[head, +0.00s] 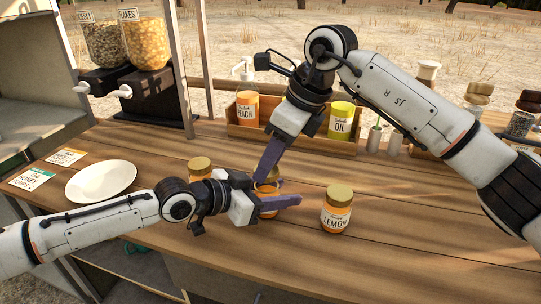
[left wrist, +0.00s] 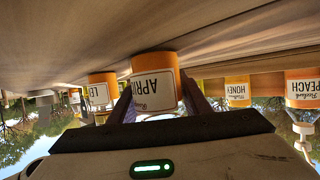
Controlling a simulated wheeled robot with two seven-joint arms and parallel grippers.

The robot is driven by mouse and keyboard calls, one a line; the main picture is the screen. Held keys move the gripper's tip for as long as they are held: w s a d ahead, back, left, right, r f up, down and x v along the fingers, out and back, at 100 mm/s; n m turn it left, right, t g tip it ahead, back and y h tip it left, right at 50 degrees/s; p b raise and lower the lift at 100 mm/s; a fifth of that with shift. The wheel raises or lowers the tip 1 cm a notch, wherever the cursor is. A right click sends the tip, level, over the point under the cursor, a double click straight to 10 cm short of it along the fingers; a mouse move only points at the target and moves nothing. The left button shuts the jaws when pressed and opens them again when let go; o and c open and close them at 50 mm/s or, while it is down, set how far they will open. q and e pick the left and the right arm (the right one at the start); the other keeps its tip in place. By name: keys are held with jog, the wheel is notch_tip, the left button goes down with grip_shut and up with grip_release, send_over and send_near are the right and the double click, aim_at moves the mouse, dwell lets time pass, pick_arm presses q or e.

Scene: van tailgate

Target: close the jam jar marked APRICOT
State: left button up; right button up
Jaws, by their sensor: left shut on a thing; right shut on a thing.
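The jam jar marked APRICOT (left wrist: 154,82) shows upside down in the left wrist view, between my left gripper's fingers. In the head view the orange jar (head: 268,213) stands on the wooden counter, partly hidden by the fingers. My left gripper (head: 272,202) is shut on the jar's body from the left. My right gripper (head: 267,178) comes down from above, shut at the jar's top. What it grips there is mostly hidden; I cannot tell whether a lid is seated on the jar.
A gold-lidded LEMON jar (head: 335,212) stands close on the right, another gold-lidded jar (head: 199,168) behind left. A white plate (head: 101,181) and cards (head: 34,178) lie at left. A wooden box (head: 241,131) with PEACH and OIL containers stands behind. The front counter is clear.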

jog(key=shift+f, duration=0.4)
jog(key=shift+f, duration=0.6)
dwell(0.3)
jog(key=m+t, duration=0.1)
jog(key=m, duration=0.2)
jog(key=m+h, duration=0.1)
jog(key=m, duration=0.2)
jog(key=shift+s+a+t+h, duration=0.15)
jog(key=shift+t+h, duration=0.15)
jog(key=shift+t, duration=0.1)
jog(key=o, duration=0.9)
jog(key=shift+c, duration=0.2)
jog(key=shift+o, duration=0.7)
jog(key=shift+s+a, duration=0.1)
jog(key=shift+a, duration=0.05)
